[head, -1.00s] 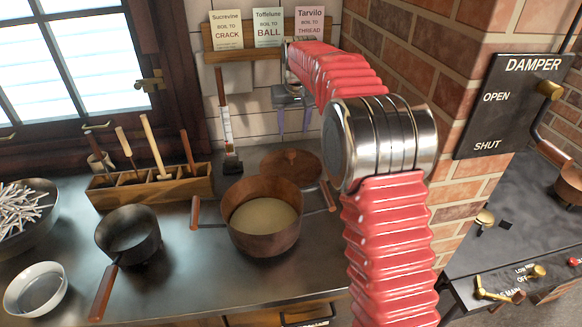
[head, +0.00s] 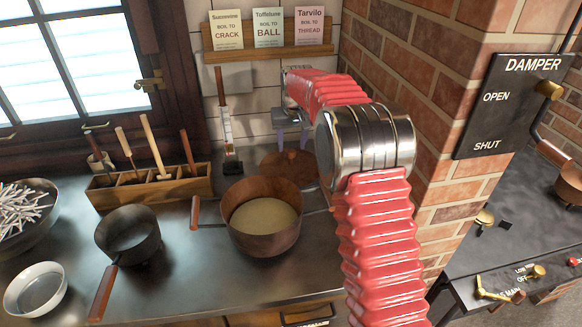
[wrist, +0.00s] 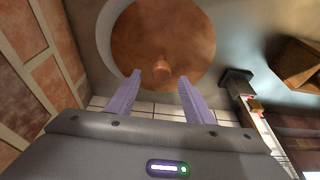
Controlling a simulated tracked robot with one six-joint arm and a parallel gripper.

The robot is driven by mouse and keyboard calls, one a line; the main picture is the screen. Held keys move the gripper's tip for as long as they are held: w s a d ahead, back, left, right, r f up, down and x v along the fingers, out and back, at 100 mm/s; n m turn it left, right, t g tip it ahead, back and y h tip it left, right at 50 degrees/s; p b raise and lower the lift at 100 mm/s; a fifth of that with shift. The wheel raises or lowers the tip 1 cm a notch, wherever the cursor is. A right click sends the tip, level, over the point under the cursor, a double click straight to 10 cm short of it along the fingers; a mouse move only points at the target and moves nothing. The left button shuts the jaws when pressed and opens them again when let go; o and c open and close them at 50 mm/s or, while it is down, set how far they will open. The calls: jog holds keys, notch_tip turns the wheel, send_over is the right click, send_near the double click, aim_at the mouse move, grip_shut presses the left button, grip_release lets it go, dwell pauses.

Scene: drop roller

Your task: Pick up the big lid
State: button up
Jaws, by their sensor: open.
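The big lid (head: 283,172) is a round copper-brown disc with a small knob, lying on the counter behind the copper pot. In the wrist view the lid (wrist: 185,38) fills the upper middle, and its knob (wrist: 162,68) shows between and just beyond the fingertips. My gripper (head: 292,141) is above the lid in the head view, its purple fingers pointing down. In the wrist view my gripper (wrist: 160,77) is open with nothing between its fingers. The lid's right part is hidden behind my arm in the head view.
The copper pot (head: 239,232) with pale contents stands in front of the lid. A thermometer (head: 228,130) stands to the lid's left, near a wooden tool box (head: 143,199). A brick wall (head: 452,120) rises on the right. A card shelf (head: 260,54) is behind.

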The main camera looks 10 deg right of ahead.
aim_at(291, 151)
jog(key=shift+x, duration=2.55)
jog(key=shift+s, duration=0.2)
jog(key=shift+c, duration=0.5)
grip_shut()
